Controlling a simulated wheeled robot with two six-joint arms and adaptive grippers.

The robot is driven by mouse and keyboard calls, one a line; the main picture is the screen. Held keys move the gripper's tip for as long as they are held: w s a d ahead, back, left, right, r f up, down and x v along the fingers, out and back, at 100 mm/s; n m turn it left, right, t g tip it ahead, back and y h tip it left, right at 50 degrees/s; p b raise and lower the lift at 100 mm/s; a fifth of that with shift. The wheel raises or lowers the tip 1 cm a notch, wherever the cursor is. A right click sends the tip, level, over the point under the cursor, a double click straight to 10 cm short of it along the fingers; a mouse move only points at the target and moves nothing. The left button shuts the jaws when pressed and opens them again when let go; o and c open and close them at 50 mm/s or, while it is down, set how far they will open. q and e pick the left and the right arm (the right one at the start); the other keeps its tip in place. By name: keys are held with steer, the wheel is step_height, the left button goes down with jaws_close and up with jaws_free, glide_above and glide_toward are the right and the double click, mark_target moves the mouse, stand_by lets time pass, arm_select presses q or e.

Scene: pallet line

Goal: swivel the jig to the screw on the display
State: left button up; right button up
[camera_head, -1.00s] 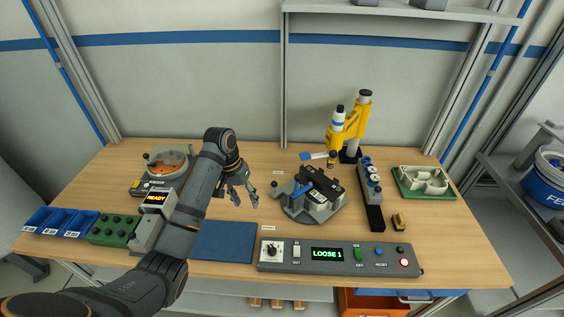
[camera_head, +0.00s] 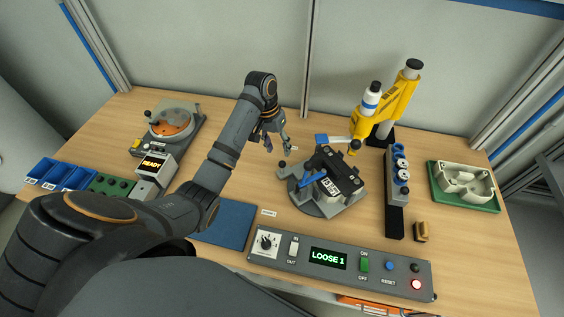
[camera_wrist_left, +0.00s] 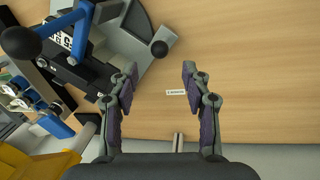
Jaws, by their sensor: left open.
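The jig (camera_head: 322,203) is a grey round swivel base carrying a black block with white labels and a blue clamp lever (camera_head: 309,181). A black ball knob (camera_head: 282,163) sticks out at its left. The display (camera_head: 328,258) on the grey control panel reads "LOOSE 1". My left gripper (camera_head: 279,144) is open and empty, just behind the knob in the head view. In the left wrist view my left gripper (camera_wrist_left: 160,80) has its fingers wide apart over bare table, with the jig's ball knob (camera_wrist_left: 159,48) just beyond the tips. My right gripper is not in view.
A yellow screwdriver stand (camera_head: 386,108) rises behind the jig. A grey socket holder (camera_head: 397,180) and a green tray (camera_head: 465,187) with a pale part stand to its right. A blue mat (camera_head: 226,223) lies front left. A round feeder (camera_head: 170,122) with a "READY" display is at the left.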

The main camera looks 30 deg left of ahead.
mark_target(281, 162)
arm_select(q)
steer(key=f, duration=0.2)
steer(key=d+f+p, duration=0.1)
steer(key=f, duration=0.2)
steer(key=shift+d+f, duration=0.1)
steer(key=shift+f, duration=0.7)
steer(key=c, duration=0.9)
jaws_close()
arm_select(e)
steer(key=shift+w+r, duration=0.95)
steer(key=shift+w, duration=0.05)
